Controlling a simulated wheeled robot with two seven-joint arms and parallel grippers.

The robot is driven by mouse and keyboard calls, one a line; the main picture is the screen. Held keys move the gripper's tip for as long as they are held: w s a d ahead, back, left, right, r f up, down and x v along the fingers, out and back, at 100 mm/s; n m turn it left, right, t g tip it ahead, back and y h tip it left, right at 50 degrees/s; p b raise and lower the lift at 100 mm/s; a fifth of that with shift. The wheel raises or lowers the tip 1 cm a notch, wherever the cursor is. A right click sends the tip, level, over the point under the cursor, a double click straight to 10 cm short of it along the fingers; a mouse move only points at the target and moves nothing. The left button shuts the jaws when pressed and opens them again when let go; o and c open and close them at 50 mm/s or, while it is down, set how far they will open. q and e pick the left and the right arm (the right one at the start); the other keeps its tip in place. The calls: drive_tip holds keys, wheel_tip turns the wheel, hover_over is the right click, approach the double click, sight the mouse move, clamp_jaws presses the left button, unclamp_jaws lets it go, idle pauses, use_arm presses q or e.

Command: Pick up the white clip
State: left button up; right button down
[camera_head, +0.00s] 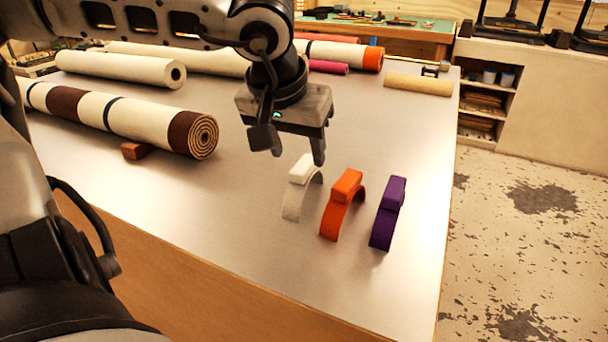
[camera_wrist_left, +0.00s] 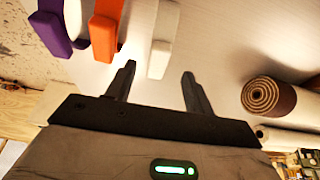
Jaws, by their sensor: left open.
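The white clip (camera_head: 301,170), a curved band with a block on top, stands on the grey table at the left end of a row of three clips. My left gripper (camera_head: 298,153) is open, pointing down just above and behind the white clip in the head view. In the left wrist view the white clip (camera_wrist_left: 162,42) shows just beyond the fingertips, lined up with the gap between them (camera_wrist_left: 159,70). Nothing is held. Whether a finger touches the clip cannot be told. My right gripper is not in view.
An orange clip (camera_head: 346,187) and a purple clip (camera_head: 388,211) stand close to the right. A striped roll (camera_head: 120,114) lies at the left by a small brown block (camera_head: 136,150). More rolls lie at the back. The table's front middle is clear.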

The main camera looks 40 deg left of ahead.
sight(304, 163)
use_arm(q)
drive_tip(key=x, duration=0.5)
drive_tip(key=shift+w, duration=0.3)
drive_tip(key=shift+c, duration=0.3)
drive_tip(key=c, duration=1)
drive_tip(key=shift+r, duration=0.15)
